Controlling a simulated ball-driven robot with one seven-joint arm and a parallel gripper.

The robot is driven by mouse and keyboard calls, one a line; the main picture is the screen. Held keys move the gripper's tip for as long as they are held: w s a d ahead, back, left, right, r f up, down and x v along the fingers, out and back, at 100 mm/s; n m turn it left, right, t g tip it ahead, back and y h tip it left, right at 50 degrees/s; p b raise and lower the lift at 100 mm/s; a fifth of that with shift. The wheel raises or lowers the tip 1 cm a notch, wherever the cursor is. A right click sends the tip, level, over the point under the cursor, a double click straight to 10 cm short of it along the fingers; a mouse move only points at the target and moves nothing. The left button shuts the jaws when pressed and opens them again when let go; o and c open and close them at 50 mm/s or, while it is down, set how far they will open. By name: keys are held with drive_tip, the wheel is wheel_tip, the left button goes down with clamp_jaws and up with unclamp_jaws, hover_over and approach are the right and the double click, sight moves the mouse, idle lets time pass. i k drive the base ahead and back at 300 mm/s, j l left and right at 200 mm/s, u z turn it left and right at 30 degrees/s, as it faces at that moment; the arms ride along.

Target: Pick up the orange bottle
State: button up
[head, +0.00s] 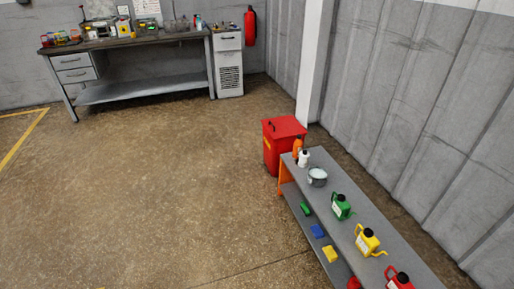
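The orange bottle (298,146) stands upright at the far end of a low grey shelf bench (355,220). It is slim with a narrow top. A white bottle (304,158) stands close beside it, on the nearer side, and overlaps its lower part in the view. A red bin (284,135) is right behind and to the left of it. My gripper is not in view.
A metal pot (318,177) and green (341,207), yellow (367,242) and red (400,281) cans stand along the bench top. Small blocks lie on its lower shelf. A cluttered workbench (125,42) stands at the back wall. The floor left of the bench is clear.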

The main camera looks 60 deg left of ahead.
sight(298, 143)
drive_tip(key=u, duration=1.3)
